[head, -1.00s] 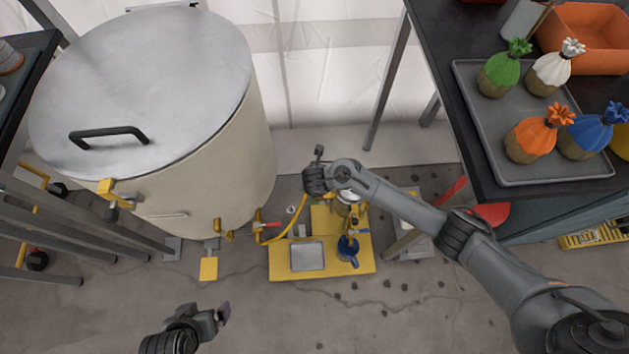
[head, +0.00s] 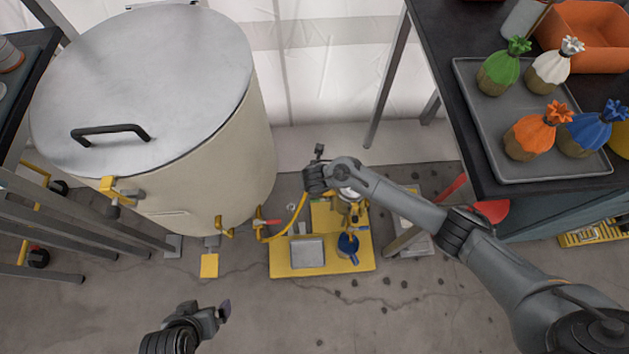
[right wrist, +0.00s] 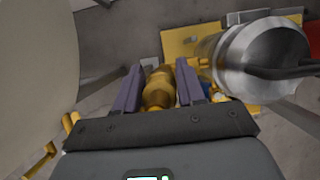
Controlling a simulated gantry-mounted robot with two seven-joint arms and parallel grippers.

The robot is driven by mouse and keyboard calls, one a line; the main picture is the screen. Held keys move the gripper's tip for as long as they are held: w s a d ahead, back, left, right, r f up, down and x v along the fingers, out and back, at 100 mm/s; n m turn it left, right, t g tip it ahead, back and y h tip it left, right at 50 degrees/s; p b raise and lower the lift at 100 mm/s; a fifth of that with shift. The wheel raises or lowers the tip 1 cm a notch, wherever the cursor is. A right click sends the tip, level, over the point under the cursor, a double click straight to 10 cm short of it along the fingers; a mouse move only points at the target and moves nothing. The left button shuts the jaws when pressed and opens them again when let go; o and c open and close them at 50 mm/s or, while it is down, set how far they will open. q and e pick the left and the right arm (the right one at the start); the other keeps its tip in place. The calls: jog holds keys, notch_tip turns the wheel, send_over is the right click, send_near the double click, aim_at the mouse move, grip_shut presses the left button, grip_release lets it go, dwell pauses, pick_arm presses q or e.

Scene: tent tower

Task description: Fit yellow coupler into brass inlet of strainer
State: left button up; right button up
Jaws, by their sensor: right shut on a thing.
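My right gripper (right wrist: 160,85) is shut on the yellow coupler (right wrist: 158,92), which lies between its two purple-grey fingers. In the head view the right hand (head: 317,180) hangs above the yellow base plate and hides the coupler. A yellow hose (head: 300,212) runs from the tank's valve up to that hand. The strainer (right wrist: 262,52) is a shiny metal cylinder right of the fingers; in the head view my right arm partly covers it (head: 350,194). Brass fitting shows between fingers and strainer, but I cannot tell whether the coupler touches the inlet. My left gripper (head: 217,311) is low at left, away from these things.
A large lidded tank (head: 150,90) stands at left, with a red-handled valve (head: 270,222) near its foot. The yellow base plate (head: 285,268) carries a grey pad and a blue part (head: 347,244). A dark table (head: 440,60) with a tray is at right. Floor in front is clear.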

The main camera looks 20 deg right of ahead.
pick_arm(q)
jog(key=shift+s+a+f+b, duration=0.1)
jog(key=shift+f+b, duration=0.25)
jog(key=shift+f, duration=0.05)
pick_arm(e)
jog(key=shift+f, duration=0.5)
pick_arm(q)
jog(key=shift+a+f, duration=0.1)
jog(key=shift+f, duration=0.15)
pick_arm(e)
jog(key=shift+s+f, duration=0.1)
jog(key=shift+f, duration=0.25)
pick_arm(q)
jog(key=shift+s, duration=0.1)
pick_arm(e)
jog(key=shift+f, duration=0.1)
jog(key=shift+a+r, duration=0.1)
jog(key=shift+r, duration=0.2)
grip_shut()
pick_arm(q)
jog(key=shift+r+p, duration=0.55)
jog(key=shift+r, duration=0.2)
pick_arm(e)
jog(key=shift+r, duration=0.4)
pick_arm(q)
jog(key=shift+a, duration=0.15)
pick_arm(e)
jog(key=shift+r, duration=0.1)
